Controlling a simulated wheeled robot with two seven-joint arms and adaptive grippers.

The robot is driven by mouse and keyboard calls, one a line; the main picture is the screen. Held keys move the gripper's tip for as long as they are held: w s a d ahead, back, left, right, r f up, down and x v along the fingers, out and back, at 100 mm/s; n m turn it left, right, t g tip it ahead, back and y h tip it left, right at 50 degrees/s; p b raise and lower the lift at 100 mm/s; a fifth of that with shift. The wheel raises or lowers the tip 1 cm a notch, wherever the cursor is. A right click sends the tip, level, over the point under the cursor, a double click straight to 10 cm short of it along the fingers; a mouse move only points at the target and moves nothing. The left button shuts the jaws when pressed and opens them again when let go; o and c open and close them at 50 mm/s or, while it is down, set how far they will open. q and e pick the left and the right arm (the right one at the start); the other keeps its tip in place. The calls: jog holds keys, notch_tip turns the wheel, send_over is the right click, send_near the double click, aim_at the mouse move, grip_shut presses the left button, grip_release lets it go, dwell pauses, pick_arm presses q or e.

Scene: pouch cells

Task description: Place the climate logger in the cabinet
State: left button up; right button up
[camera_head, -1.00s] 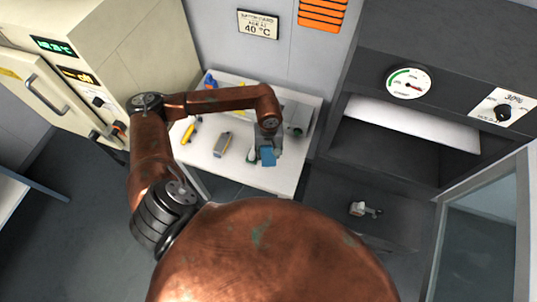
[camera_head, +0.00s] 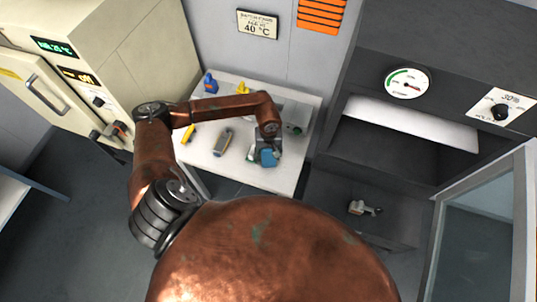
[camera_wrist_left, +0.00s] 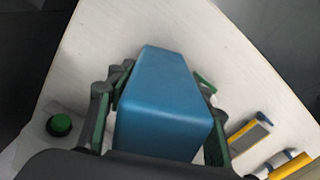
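My left gripper (camera_head: 268,150) is over the white table. Its fingers lie along both sides of a blue block (camera_wrist_left: 165,95) in the left wrist view and seem to grip it. The block also shows in the head view (camera_head: 268,159). I cannot tell for sure whether this block is the climate logger; no label is readable. A dark grey cabinet (camera_head: 365,178) stands at the right, with a gauge, a dial marked 30% and an open bay. Its glass door (camera_head: 483,240) appears swung open. My right gripper is not in view.
A beige appliance (camera_head: 120,45) stands left. A small pale object (camera_head: 362,208) rests low in the dark cabinet.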

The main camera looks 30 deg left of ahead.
pick_arm(q)
jog(key=shift+o, duration=1.4)
